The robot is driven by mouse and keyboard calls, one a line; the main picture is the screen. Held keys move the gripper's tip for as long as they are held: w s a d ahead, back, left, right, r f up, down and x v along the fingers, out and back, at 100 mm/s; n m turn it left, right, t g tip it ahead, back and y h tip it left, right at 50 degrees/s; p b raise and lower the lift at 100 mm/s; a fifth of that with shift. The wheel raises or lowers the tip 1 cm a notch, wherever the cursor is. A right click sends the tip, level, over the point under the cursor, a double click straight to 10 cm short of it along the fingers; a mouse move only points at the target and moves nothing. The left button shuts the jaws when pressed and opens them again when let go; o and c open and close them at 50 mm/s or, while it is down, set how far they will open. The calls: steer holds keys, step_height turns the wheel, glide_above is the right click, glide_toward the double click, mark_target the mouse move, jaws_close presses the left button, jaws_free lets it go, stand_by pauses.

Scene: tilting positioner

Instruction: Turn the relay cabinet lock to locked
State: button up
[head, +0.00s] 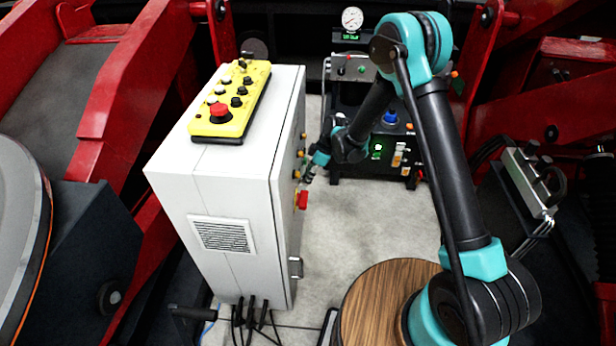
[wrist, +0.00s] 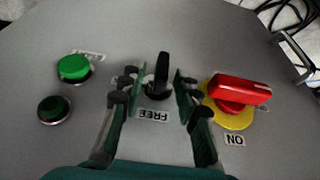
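The relay cabinet (head: 230,190) is a light grey box left of my arm in the head view. Its front panel (wrist: 215,40) fills the wrist view. A black turn knob (wrist: 161,75), which appears to be the lock, has its grip pointing up in the picture. A label reading FREE, upside down, is beside it. My gripper (wrist: 159,85) is open, with one finger on each side of the knob and visible gaps between. In the head view my gripper (head: 311,172) is at the cabinet's right-hand face, where the knob cannot be made out.
A red rotary switch (wrist: 240,90) on a yellow plate, labelled ON, sits close to the right finger. Two green buttons (wrist: 74,68) are on the left. A metal handle (wrist: 293,55) is at upper right. A yellow control box (head: 232,100) lies on the cabinet top.

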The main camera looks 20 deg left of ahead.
steer(key=shift+f, duration=0.1)
steer(key=shift+c, duration=0.5)
jaws_close()
steer(key=shift+w+a+f+m+g+h, duration=0.1)
steer(key=shift+w+m+g+h, duration=0.15)
steer(key=shift+g, duration=0.9)
steer(key=shift+w+f+m+g+h, duration=0.1)
steer(key=shift+m+g+h, duration=0.1)
steer(key=shift+g, duration=0.9)
steer(key=shift+w+a+m+g+h, duration=0.1)
steer(key=shift+w+m+g+h, duration=0.15)
steer(key=shift+g, duration=0.9)
steer(key=shift+o, duration=0.5)
jaws_free()
